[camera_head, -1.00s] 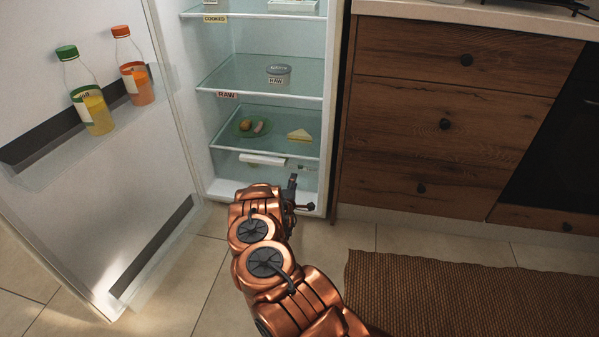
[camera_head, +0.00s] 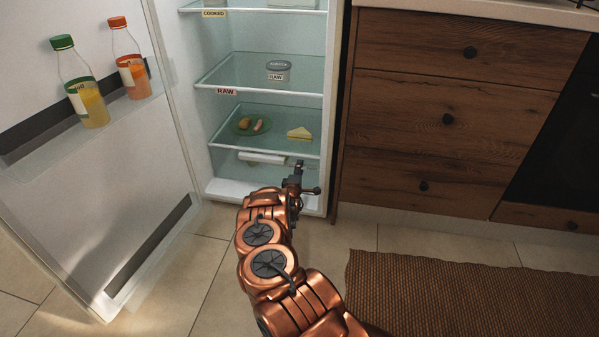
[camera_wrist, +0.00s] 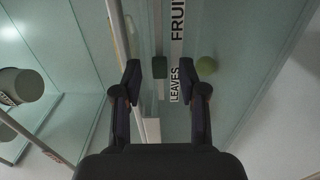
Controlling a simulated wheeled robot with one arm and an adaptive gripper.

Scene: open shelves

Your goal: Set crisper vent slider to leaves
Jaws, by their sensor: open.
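My gripper (camera_head: 297,170) is at the right part of the crisper front (camera_head: 230,168), low in the open fridge. In the wrist view my gripper (camera_wrist: 170,67) is open. A small dark green slider (camera_wrist: 159,75) shows between its fingers, closer to the left one, on a pale rail (camera_wrist: 158,30). Beside the slider runs a strip with the words LEAVES (camera_wrist: 181,85) and FRUIT (camera_wrist: 178,20); the slider appears level with LEAVES. Contact with the fingers cannot be told. In the head view the gripper hides the slider.
The white crisper handle (camera_head: 262,158) is left of my gripper. Above are a green plate (camera_head: 240,128) with food and a yellow wedge (camera_head: 299,133). The open fridge door (camera_head: 60,210) bounds the left, wooden drawers (camera_head: 420,120) the right.

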